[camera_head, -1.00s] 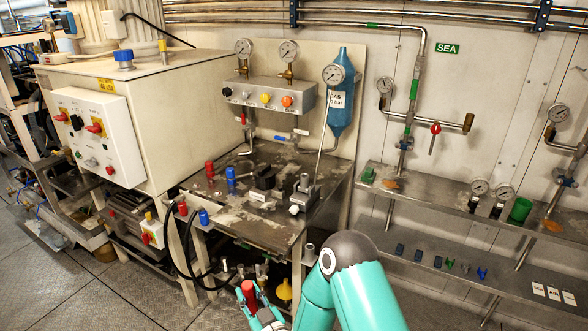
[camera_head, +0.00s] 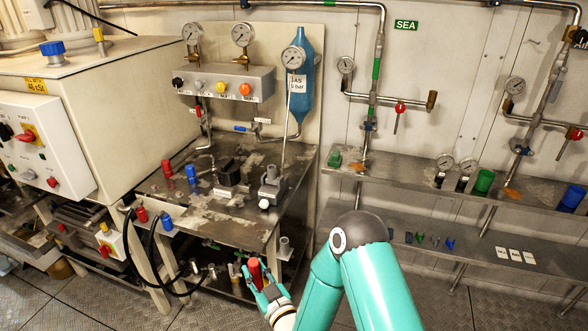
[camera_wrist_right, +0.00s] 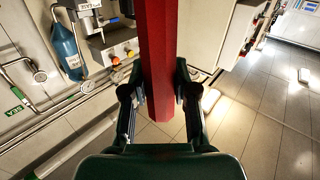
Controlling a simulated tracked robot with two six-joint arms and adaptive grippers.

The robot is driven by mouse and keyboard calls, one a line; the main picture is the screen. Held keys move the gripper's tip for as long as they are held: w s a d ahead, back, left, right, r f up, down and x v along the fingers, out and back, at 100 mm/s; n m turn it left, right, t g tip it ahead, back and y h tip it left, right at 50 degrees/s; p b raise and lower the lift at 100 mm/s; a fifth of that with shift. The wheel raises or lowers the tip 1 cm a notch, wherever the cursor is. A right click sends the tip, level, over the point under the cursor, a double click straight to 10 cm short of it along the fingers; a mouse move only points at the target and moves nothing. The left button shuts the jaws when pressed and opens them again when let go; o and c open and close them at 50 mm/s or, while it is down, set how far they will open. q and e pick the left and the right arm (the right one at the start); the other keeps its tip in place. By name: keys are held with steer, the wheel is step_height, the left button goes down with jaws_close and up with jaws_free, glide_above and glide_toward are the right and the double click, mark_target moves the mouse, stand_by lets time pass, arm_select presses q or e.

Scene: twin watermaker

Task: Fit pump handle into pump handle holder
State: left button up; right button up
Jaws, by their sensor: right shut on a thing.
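My right gripper (camera_head: 262,290) is shut on the red pump handle (camera_head: 256,271), low in the head view in front of the bench. In the right wrist view the handle (camera_wrist_right: 167,70) is a long red bar between both fingers (camera_wrist_right: 160,95), running out past the top edge. A grey pump-like block with a short upright stub (camera_head: 270,183) stands on the bench's right part. A short grey open tube (camera_head: 285,246) sits at the bench's right side, behind the handle. I cannot tell which of these is the pump handle holder. The handle appears apart from both. My left gripper is not in view.
The metal bench (camera_head: 215,215) carries red and blue fittings (camera_head: 192,173) and a black block (camera_head: 229,173). Black hoses (camera_head: 150,250) loop at its front left. Gauges and a knob panel (camera_head: 225,84) are behind. Shelves (camera_head: 350,190) stand right. Floor shows at the lower right.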

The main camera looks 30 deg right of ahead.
steer(key=shift+d, duration=0.35)
steer(key=shift+s, duration=0.1)
